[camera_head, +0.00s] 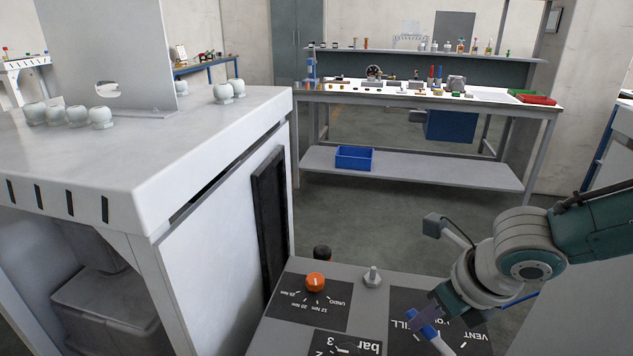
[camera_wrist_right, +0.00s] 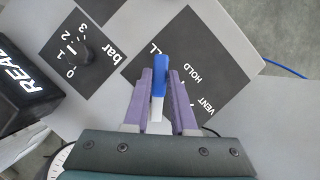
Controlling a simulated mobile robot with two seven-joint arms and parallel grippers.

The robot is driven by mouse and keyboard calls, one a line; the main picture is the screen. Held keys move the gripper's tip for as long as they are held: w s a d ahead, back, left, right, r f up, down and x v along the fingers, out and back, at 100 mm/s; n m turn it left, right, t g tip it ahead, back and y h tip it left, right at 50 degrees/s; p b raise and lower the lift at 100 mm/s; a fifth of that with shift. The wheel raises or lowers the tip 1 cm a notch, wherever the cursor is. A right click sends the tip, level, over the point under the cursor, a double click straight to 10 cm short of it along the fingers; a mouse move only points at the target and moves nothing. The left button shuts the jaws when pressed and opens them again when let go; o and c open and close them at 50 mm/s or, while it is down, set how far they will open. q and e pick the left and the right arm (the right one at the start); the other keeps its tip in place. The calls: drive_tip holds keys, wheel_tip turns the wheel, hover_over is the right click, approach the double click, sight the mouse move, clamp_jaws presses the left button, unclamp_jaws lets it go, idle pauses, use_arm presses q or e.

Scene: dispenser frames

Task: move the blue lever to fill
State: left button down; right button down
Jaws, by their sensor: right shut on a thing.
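The blue lever (camera_head: 429,332) has a blue handle on a white shank and stands on a black label plate at the bottom of the head view. In the right wrist view the lever (camera_wrist_right: 158,78) stands between the two purple fingers. My right gripper (camera_wrist_right: 160,88) is shut on the blue handle. In the head view the right gripper (camera_head: 426,318) reaches in from the right and partly covers the plate. The handle lies by the label ending in "LL", whose first letters are hidden. HOLD and VENT show to its right. My left gripper is not in view.
An orange knob (camera_head: 315,282) and a metal knob (camera_head: 372,277) stand on the panel left of the lever. A dark dial (camera_wrist_right: 75,52) marked bar is beside the lever plate. A white cabinet (camera_head: 215,140) stands at left. A workbench (camera_head: 400,98) is at the back, with open floor before it.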

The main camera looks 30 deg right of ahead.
sight(444, 345)
idle(0.3)
drive_tip(key=c, duration=0.7)
unclamp_jaws()
drive_tip(key=p+v, duration=0.2)
drive_tip(key=v, duration=0.8)
